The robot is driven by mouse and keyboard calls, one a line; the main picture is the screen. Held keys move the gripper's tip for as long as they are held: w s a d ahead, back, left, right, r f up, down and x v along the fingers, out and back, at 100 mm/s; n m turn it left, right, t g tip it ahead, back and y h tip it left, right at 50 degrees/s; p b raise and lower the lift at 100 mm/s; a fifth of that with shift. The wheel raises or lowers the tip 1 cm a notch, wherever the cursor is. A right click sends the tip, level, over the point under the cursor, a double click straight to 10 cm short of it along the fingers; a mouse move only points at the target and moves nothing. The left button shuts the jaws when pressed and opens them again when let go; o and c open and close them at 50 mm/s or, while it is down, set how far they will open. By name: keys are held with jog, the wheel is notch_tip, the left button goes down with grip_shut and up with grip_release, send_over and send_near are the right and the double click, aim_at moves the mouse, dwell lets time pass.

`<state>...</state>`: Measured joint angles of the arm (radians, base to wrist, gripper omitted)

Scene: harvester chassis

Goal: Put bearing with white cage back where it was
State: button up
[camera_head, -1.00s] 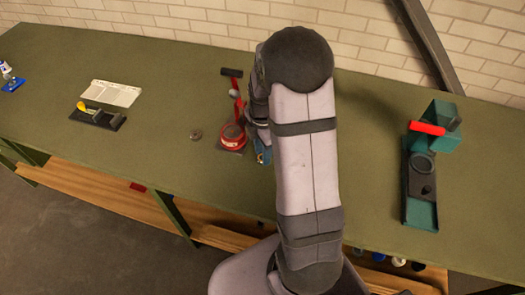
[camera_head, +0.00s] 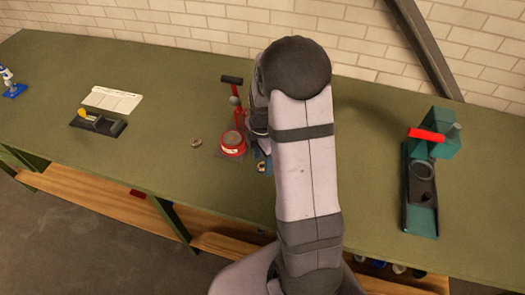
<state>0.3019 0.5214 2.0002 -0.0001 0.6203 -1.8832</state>
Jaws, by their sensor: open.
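A small ring-shaped part (camera_head: 196,142) lies flat on the green bench, left of the red hand press; it looks like a bearing, but its cage colour is too small to tell. Another small pale ring (camera_head: 262,168) shows on a blue holder (camera_head: 256,155), just right of the press base and partly behind my arm. I cannot tell which ring has the white cage. My gripper (camera_head: 260,140) is just above the blue holder, beside the press. It is mostly hidden by my arm, its jaws are open, and its fingertips are not clear.
The red press (camera_head: 232,145) with its upright lever stands close to my gripper's left. A teal press with a red handle (camera_head: 426,135) stands at the right. A dark fixture with a yellow part (camera_head: 97,123) and a white sheet (camera_head: 113,101) lie at the left. Bench between is clear.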

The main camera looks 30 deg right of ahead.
aim_at(263, 166)
notch_tip(263, 166, up, 12)
jog(key=b, duration=0.2)
dwell(0.4)
jog(key=s+a+f+m, duration=0.3)
jog(key=s+a+m, duration=0.2)
jog(key=s+m, duration=0.2)
jog(key=s+a+f+m, duration=0.3)
jog(key=s+a+m, duration=0.3)
jog(key=m, duration=0.5)
jog(key=shift+s+a, duration=0.2)
jog(key=shift+s, duration=0.6)
